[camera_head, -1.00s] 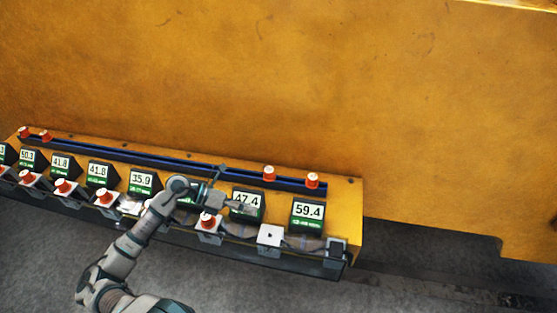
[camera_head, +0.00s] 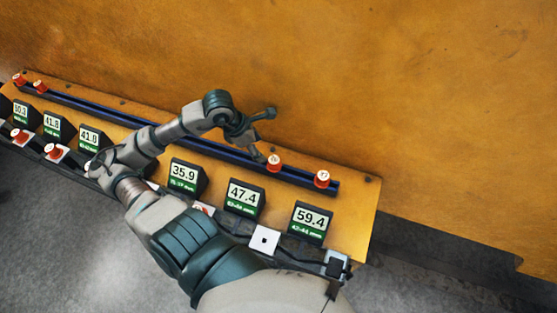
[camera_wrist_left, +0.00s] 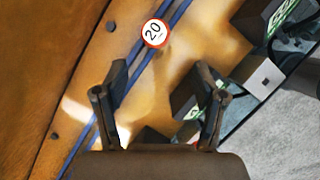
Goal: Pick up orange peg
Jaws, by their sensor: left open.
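Two orange pegs with white round tops stand on the dark blue rail at its right end in the head view: a left one (camera_head: 274,163) and a right one (camera_head: 322,179). In the left wrist view, one orange peg (camera_wrist_left: 155,32) with "20" on its top lies beyond the fingertips, between their lines. My left gripper (camera_head: 265,135) is open and empty, just behind and left of the left peg in the head view. Its two spread fingers (camera_wrist_left: 158,100) show in the wrist view. My right gripper is not in view.
The blue rail (camera_head: 140,118) runs along a yellow bench below a large yellow wall (camera_head: 420,90). Black displays, such as 59.4 (camera_head: 310,220), stand in front. A white plate with a dark hole (camera_head: 264,240) is at the front. Two more orange pegs (camera_head: 40,86) stand far left.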

